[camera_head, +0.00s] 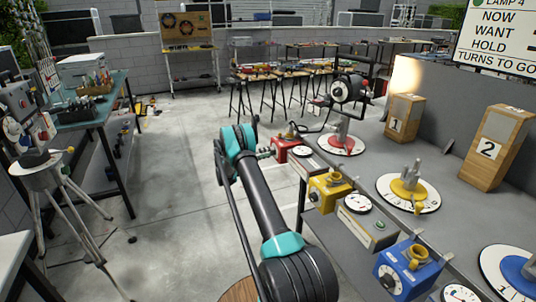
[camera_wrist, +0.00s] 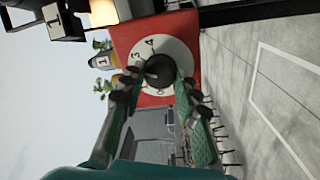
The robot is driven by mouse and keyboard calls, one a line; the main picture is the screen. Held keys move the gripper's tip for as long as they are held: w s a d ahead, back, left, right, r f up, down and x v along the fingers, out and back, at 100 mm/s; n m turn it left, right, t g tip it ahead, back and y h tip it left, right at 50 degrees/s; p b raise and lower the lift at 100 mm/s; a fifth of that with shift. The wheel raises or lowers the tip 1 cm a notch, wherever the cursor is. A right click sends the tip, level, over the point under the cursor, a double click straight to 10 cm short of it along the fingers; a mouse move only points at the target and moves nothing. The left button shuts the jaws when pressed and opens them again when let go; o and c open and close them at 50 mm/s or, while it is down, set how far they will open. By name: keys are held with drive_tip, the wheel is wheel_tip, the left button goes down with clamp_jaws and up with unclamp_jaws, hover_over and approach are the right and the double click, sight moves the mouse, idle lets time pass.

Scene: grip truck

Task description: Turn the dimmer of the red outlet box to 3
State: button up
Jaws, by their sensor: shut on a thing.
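The red outlet box (camera_head: 283,150) sits at the front edge of the grey bench, left of the red round base. In the wrist view the red outlet box (camera_wrist: 125,38) fills the upper middle, turned sideways. Its white dial (camera_wrist: 181,48) shows a 3 and a 4 at upper left; other marks are partly covered. The black dimmer knob (camera_wrist: 160,69) is at the dial's centre. My gripper (camera_head: 268,152) reaches the box's front from the left. In the wrist view my gripper (camera_wrist: 157,82) is shut on the knob, a finger on each side. I cannot read the knob's setting.
A yellow outlet box (camera_head: 331,192) and a blue outlet box (camera_head: 405,270) stand nearer along the bench edge. A white round meter (camera_head: 302,151) is right beside the red box. A lamp (camera_head: 346,90) stands behind it.

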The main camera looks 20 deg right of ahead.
drive_tip(key=shift+m, duration=1.6)
drive_tip(key=o, duration=1.2)
drive_tip(key=shift+c, duration=0.2)
drive_tip(key=shift+a, duration=0.15)
drive_tip(key=a, duration=1.1)
drive_tip(key=shift+a+f, duration=0.3)
drive_tip(key=shift+a, duration=0.1)
